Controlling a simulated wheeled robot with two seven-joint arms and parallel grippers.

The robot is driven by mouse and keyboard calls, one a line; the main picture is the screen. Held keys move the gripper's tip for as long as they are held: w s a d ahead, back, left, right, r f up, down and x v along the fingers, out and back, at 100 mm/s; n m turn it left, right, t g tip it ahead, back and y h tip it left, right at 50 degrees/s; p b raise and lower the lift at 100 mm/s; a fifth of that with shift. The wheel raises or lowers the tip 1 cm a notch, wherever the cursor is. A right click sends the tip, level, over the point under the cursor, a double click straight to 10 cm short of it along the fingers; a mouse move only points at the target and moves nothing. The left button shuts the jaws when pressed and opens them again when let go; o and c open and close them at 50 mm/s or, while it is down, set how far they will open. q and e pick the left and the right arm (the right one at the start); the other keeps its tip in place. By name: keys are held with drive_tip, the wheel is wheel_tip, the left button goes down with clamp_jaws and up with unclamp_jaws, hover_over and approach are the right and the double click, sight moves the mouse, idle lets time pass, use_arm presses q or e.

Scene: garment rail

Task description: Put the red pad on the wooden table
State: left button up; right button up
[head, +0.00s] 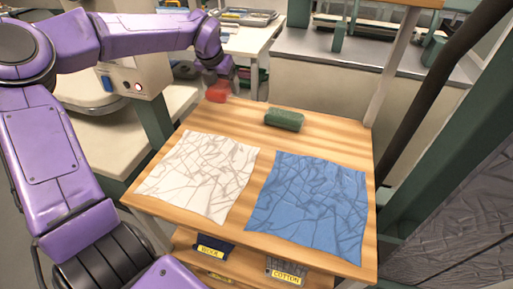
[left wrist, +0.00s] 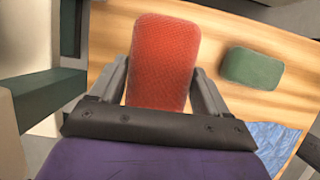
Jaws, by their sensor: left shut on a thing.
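The red pad (left wrist: 162,60) is a rounded red block with a textured surface. It sits between the two fingers of my left gripper (left wrist: 163,85) in the left wrist view, and the gripper is shut on it. In the head view the red pad (head: 218,91) shows small under my left gripper (head: 215,78), at the far left corner of the wooden table (head: 245,125). I cannot tell whether the pad touches the table top. My right gripper is in neither view.
A green pad (head: 284,120) lies near the table's back edge, right of the red pad. A white cloth (head: 200,175) and a blue cloth (head: 308,203) cover the front. Bare wood shows between. A dark slanted post (head: 425,95) stands at the right.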

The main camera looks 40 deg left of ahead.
sight(216, 89)
use_arm(q)
wheel_tip(216, 89, down, 9)
drive_tip(key=shift+f, duration=0.1)
drive_tip(key=shift+f, duration=0.15)
drive_tip(key=o, duration=1.1)
drive_tip(key=p+v, duration=0.1)
drive_tip(key=v, duration=0.4)
drive_tip(key=p+v, duration=0.1)
drive_tip(key=v, duration=0.1)
drive_tip(key=shift+w+r+p, duration=0.2)
drive_tip(key=shift+r+p, duration=0.15)
drive_tip(key=shift+r, duration=0.2)
drive_tip(key=p+v, duration=0.4)
drive_tip(key=p, duration=0.3)
drive_tip(key=shift+s, duration=0.15)
drive_tip(key=shift+s+r+p, duration=0.2)
drive_tip(key=shift+r+p, duration=0.05)
drive_tip(key=shift+p, duration=0.05)
